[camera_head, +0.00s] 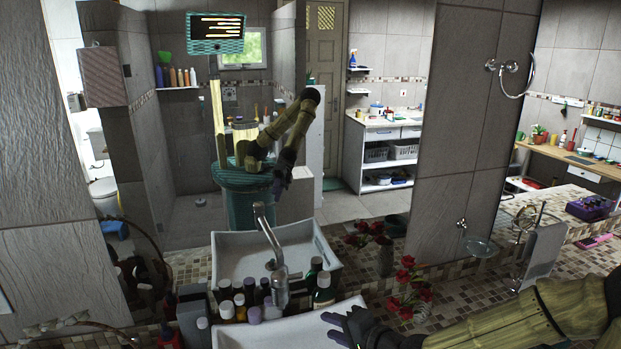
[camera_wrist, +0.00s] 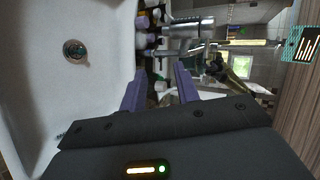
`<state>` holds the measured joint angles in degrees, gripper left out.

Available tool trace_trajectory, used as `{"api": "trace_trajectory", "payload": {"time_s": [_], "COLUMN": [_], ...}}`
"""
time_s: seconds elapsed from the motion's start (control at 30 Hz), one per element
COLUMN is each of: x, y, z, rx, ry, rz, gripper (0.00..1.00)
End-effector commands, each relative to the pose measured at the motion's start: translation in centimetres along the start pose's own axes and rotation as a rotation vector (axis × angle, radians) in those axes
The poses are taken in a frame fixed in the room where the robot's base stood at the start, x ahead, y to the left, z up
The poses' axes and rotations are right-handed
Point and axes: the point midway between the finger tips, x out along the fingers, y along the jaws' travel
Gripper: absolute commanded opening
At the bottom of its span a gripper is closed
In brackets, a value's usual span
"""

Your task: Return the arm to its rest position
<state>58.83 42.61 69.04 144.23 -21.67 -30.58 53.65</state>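My arm (camera_head: 500,333) comes in from the lower right of the head view, stretched to the left over the basin. My gripper (camera_head: 331,327) is at the front edge of that view, above the white basin (camera_head: 290,333). In the wrist view its two purple fingers (camera_wrist: 159,85) stand apart with a clear gap, and nothing is held between them. Bottles and the tap show behind the gap. The basin fills the left of the wrist view, with its drain (camera_wrist: 74,50) in sight.
Several bottles (camera_head: 321,291) crowd the counter just left of my gripper. A metal tap (camera_head: 280,285) stands among them. Red flowers (camera_head: 408,288) are close above my forearm. A mirror behind reflects the room and a robot (camera_head: 245,180). A towel stand (camera_head: 541,255) is at right.

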Motion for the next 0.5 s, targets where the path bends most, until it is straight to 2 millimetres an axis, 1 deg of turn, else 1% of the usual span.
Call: {"api": "trace_trajectory", "payload": {"time_s": [0.03, 0.1, 0.2, 0.33, 0.4, 0.5], "x": [0.5, 0.6, 0.0, -1.7, -2.9, -4.8], "y": [1.7, 4.2, 7.3, 10.0, 10.9, 11.6], "z": [0.8, 1.6, 2.1, 2.2, 2.1, 1.9], "rx": [-0.06, -0.146, -0.262, -0.405, -0.474, -0.562], "ry": [-0.019, -0.043, -0.077, -0.118, -0.137, -0.163], "rz": [0.083, 0.202, 0.362, 0.543, 0.629, 0.736], "gripper": [0.32, 0.32, 0.32, 0.32, 0.32, 0.32]}}
